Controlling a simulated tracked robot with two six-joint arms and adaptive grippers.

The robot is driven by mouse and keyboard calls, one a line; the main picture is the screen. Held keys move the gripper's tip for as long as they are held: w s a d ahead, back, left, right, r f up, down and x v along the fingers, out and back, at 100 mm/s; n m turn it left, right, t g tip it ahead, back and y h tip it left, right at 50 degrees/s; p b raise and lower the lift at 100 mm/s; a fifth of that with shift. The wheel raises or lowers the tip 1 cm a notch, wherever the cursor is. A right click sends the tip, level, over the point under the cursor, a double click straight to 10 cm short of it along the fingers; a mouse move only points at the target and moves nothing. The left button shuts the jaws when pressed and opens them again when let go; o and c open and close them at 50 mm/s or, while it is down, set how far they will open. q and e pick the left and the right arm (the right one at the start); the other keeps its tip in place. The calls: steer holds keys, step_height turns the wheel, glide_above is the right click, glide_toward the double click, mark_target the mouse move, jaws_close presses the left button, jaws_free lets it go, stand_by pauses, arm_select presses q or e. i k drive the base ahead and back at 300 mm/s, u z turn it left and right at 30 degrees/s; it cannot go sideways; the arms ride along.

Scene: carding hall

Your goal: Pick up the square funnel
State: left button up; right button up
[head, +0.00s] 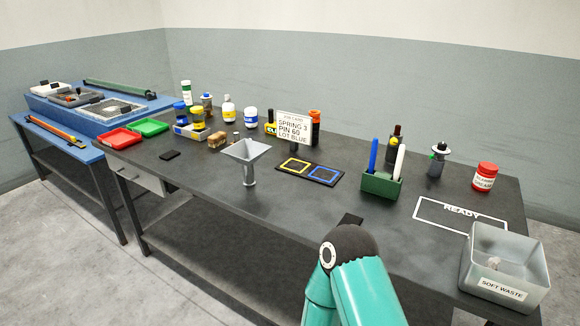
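The square funnel (246,155) is grey, with a wide square mouth on top and a narrow spout below. It stands upright on the dark table (215,215), left of the middle and near the front edge. No gripper touches it. A teal arm link of mine rises at the bottom, right of the middle, but its gripper is out of the picture. My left gripper is not seen either.
Right of the funnel lies a black mat with yellow and blue squares (309,172), with a sign card (294,128) behind. A green holder (381,184) and soft waste bin (505,267) stand right. Table front is mostly clear.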

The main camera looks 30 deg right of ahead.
mark_target(245, 152)
steer(key=z, duration=0.45)
steer(key=i, duration=1)
